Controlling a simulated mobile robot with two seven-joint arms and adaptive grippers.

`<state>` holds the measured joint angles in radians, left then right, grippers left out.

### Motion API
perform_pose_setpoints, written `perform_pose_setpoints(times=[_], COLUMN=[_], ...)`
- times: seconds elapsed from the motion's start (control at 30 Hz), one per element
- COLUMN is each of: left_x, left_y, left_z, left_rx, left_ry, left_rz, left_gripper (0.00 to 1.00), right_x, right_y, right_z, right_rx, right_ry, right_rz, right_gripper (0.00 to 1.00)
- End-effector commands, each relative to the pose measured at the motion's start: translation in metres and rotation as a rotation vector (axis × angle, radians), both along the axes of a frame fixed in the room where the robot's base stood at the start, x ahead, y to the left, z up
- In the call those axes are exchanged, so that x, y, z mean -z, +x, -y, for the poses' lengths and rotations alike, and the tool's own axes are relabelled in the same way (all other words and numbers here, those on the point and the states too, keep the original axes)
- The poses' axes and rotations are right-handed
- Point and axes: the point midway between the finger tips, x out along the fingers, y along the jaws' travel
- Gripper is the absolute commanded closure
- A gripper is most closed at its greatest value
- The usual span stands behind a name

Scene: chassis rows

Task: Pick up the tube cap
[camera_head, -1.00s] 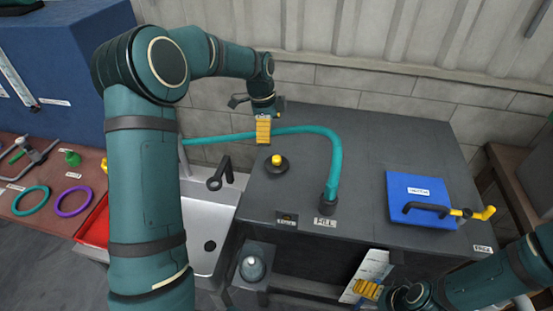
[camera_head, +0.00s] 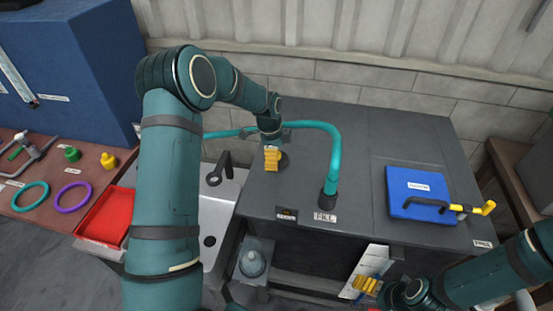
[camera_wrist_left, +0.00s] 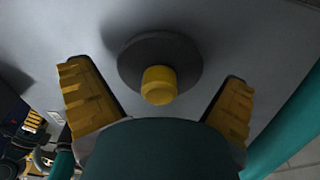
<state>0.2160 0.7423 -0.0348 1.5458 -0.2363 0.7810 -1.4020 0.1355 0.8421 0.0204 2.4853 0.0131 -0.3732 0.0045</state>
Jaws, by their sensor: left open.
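The tube cap, a dark round disc with a yellow knob, shows in the left wrist view (camera_wrist_left: 158,84), between the two finger lines and apart from both fingers. In the head view only the edge of its disc (camera_head: 285,160) shows on the dark bench top; my left gripper hides the knob. My left gripper (camera_head: 272,160) is open and empty, pointing down over the cap. Its yellow fingers stand on either side of the knob in the wrist view. My right gripper (camera_head: 367,287) is low at the front right, far from the cap; its jaw opening is unclear.
A teal hose (camera_head: 334,150) arches behind and right of my left gripper to the bench's FILL port. A blue panel with a handle (camera_head: 420,190) lies right. Left are a sink (camera_head: 215,220) with black tap, a red tray (camera_head: 105,215) and a table with rings.

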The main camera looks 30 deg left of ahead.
Motion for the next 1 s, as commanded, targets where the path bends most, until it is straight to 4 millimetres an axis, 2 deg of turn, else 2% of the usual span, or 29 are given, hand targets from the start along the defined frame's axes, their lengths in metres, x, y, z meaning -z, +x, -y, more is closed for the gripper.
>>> perform_pose_setpoints(times=[0.2, 0.27, 0.3, 0.4, 0.87, 0.93, 0.97, 1.0], left_x=[0.001, 0.001, 0.001, 0.001, -0.002, -0.008, -0.012, -0.019], left_y=[0.000, 0.000, 0.000, 0.000, 0.000, 0.000, 0.000, 0.000], left_z=[0.000, 0.000, 0.000, 0.000, 0.000, 0.000, 0.000, 0.000], left_rx=[0.000, 0.000, 0.000, 0.000, 0.000, 0.001, 0.001, 0.001], left_ry=[0.000, 0.000, 0.000, 0.000, 0.001, 0.000, 0.000, 0.000], left_rz=[0.000, 0.000, 0.000, 0.000, -0.001, 0.000, 0.000, 0.001], left_gripper=[0.00, 0.18, 0.32, 0.66, 0.67, 0.77, 0.99, 1.00], right_x=[0.000, 0.000, 0.000, 0.000, 0.000, 0.000, -0.001, -0.001], right_y=[0.000, 0.000, 0.000, 0.000, 0.000, 0.000, 0.000, 0.000], right_z=[0.000, 0.000, 0.000, 0.000, 0.000, 0.000, 0.000, 0.000], right_rx=[0.000, 0.000, 0.000, 0.000, 0.000, 0.000, 0.000, 0.000], right_ry=[0.000, 0.000, 0.000, 0.000, 0.000, 0.000, 0.000, 0.000], right_rz=[0.000, 0.000, 0.000, 0.000, 0.000, 0.000, 0.000, 0.000], right_gripper=[0.11, 0.11, 0.11, 0.11, 0.11, 0.11, 0.11, 0.11])
